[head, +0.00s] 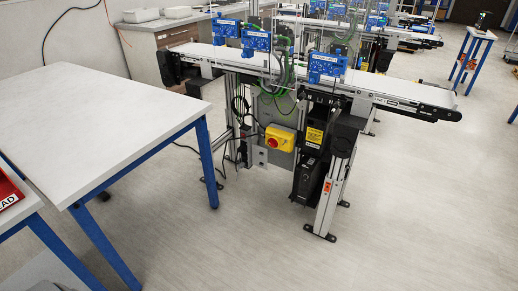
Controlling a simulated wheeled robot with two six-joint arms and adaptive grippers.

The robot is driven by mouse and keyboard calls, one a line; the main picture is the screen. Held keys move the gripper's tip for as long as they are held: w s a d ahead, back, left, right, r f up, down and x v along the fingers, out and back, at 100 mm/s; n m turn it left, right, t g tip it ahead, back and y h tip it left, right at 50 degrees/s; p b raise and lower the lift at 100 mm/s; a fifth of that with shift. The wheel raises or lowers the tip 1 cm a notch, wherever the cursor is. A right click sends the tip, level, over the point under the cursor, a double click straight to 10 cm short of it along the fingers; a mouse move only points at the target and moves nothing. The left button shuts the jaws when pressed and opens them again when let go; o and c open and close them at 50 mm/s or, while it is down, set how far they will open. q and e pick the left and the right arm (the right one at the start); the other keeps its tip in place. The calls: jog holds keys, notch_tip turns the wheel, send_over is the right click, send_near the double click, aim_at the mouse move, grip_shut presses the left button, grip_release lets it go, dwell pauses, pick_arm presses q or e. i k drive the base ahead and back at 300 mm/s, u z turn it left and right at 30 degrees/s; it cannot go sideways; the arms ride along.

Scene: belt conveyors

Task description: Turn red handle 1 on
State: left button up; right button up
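A yellow switch box (285,135) is mounted low on the near side of the nearest belt conveyor, below the belt. A red handle (272,142) sits on its face, toward the left part of the box. The handle is small in the picture, so I cannot tell which way it is turned. No number label on it can be read. Neither of my grippers is in view.
The conveyor (400,90) carries several blue modules (327,66) on top. A white table (90,110) with blue legs fills the left. A black unit (307,178) and metal posts stand right of the box. Open floor (420,210) lies in front.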

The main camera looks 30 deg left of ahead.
aim_at(273, 142)
jog(key=u, duration=0.25)
jog(key=k, duration=0.4)
jog(key=u, duration=1.25)
jog(key=i, duration=1.4)
jog(key=z, duration=0.7)
jog(key=i, duration=0.85)
jog(key=z, duration=1.3)
jog(key=i, duration=0.35)
jog(key=z, duration=0.25)
